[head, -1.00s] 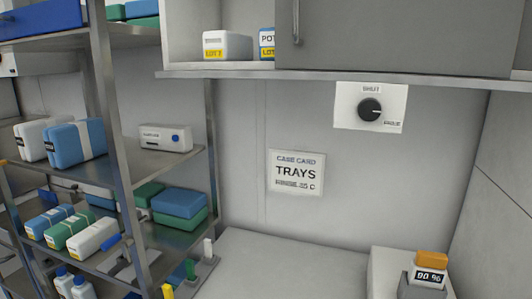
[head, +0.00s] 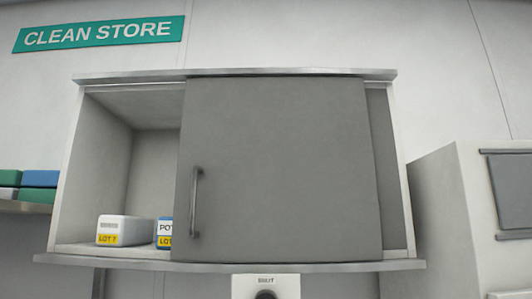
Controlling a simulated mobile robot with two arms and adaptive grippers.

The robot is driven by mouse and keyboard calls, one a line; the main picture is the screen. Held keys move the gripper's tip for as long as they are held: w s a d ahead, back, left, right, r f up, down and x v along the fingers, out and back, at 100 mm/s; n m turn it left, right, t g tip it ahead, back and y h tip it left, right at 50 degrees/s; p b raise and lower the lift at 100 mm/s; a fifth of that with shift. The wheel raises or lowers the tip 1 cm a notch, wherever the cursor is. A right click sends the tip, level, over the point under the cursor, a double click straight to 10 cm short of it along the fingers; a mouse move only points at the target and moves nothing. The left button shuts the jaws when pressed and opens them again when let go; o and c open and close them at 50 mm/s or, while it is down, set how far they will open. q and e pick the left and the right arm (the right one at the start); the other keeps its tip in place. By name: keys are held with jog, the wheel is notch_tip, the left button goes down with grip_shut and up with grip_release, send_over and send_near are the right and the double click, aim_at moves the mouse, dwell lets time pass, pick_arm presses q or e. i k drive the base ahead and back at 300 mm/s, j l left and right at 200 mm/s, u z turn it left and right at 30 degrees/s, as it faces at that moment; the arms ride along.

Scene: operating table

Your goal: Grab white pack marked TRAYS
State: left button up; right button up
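No pack with readable TRAYS lettering shows in the head view. A white pack (head: 122,230) with a yellow "LOT 7" label sits in the open left part of the wall cabinet. Its other small print is too fine to read. A second pack (head: 164,233), white and blue with "PO" and "LOT" lettering, stands to its right and is partly hidden by the grey sliding door (head: 280,160). What stands behind the door is hidden. Neither of my grippers is in view.
The wall cabinet (head: 70,190) has an open left side. A vertical handle (head: 195,203) is on the door's left edge. A "CLEAN STORE" sign (head: 100,33) hangs above. Blue and green packs (head: 38,186) lie on a shelf at the left edge. A dial panel (head: 266,284) shows below.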

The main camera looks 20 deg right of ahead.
aim_at(113, 231)
jog(key=i+j+z, duration=0.15)
jog(key=j+z, duration=0.2)
jog(key=j, duration=0.3)
jog(key=j+z, duration=0.3)
jog(key=j, duration=0.4)
jog(key=i+l+u, duration=0.35)
jog(key=l+u, duration=0.15)
